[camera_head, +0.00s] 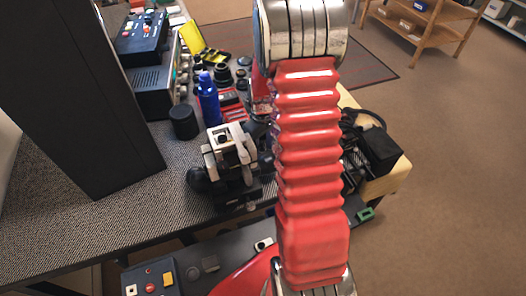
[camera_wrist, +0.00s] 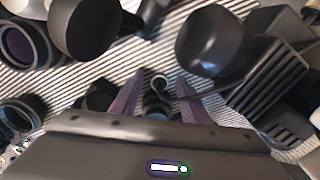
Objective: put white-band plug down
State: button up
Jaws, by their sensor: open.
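In the wrist view, my gripper (camera_wrist: 158,98) is open, its two purple-grey fingers apart over a striped surface. In the head view, my red arm covers the middle, and the gripper and the plug cannot be made out.
Dark rounded parts (camera_wrist: 210,45) and a ribbed black block (camera_wrist: 268,75) crowd the right of the wrist view. Lens rings (camera_wrist: 25,45) lie left. On the bench (camera_head: 95,215) are a white-and-black device (camera_head: 230,150), a blue bottle (camera_head: 208,98) and a black cylinder (camera_head: 183,121).

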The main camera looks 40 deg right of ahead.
jog(key=shift+c, duration=0.2)
dwell(0.3)
grip_shut()
